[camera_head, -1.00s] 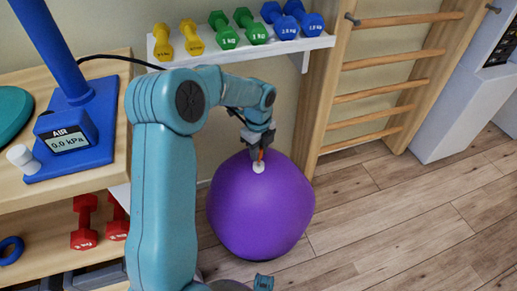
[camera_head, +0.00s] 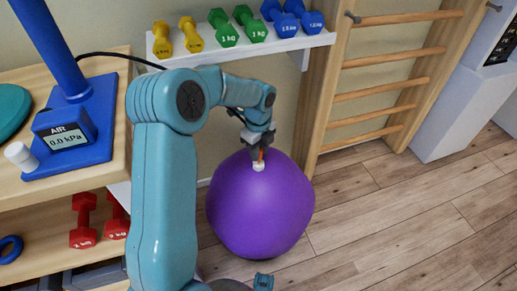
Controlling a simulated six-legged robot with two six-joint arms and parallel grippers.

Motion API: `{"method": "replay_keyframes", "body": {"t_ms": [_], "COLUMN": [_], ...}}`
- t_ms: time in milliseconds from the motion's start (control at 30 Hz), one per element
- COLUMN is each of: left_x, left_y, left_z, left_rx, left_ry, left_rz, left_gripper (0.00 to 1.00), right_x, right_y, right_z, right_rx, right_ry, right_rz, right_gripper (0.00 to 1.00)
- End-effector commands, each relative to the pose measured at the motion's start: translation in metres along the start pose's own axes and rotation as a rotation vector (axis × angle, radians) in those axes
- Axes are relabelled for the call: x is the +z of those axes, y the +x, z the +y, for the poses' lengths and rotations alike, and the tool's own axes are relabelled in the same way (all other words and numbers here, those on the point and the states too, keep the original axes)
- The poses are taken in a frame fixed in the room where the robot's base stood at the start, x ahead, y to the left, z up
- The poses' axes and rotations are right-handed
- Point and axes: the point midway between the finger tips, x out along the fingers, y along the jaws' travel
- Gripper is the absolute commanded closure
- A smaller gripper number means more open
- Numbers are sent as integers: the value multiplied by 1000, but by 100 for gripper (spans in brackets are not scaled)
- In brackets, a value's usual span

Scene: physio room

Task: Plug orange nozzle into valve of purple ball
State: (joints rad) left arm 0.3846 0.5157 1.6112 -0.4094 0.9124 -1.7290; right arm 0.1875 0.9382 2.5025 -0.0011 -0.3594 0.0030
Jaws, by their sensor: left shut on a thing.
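The purple ball (camera_head: 260,212) rests on the wooden floor in the middle of the view. Its white valve (camera_head: 258,167) is on top, facing up. My left gripper (camera_head: 259,155) is directly above the valve, pointing down, and is shut on the orange nozzle (camera_head: 262,154). Only a small orange part of the nozzle shows between the fingers. The nozzle's lower end is at or very near the valve; I cannot tell whether it is inside. A small teal part of my right arm may show at the bottom edge, but the right gripper cannot be made out.
A blue pump with a gauge (camera_head: 67,137) reading 0.0 kPa stands on a wooden shelf unit (camera_head: 100,185) at left. A white wall shelf (camera_head: 240,48) holds several dumbbells. Wooden wall bars (camera_head: 390,95) stand behind. Floor (camera_head: 400,215) to the right is clear.

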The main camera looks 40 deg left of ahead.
Motion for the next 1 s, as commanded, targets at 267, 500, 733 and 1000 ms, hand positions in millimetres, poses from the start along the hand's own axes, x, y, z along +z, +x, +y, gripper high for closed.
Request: {"method": "replay_keyframes", "body": {"t_ms": [267,500,733,1000], "left_x": [0,0,0,0], "left_y": [7,12,14,14], "left_z": [0,0,0,0], "left_rx": [1,1,1,1], "left_ry": [0,0,0,0], "left_rz": [0,0,0,0], "left_gripper": [100,100,100,100], "right_x": [0,0,0,0], "right_y": [4,6,7,6], "right_z": [1,2,2,2], "right_rx": [0,0,0,0], "right_ry": [0,0,0,0], "right_rz": [0,0,0,0], "right_gripper": [57,57,57,57]}}
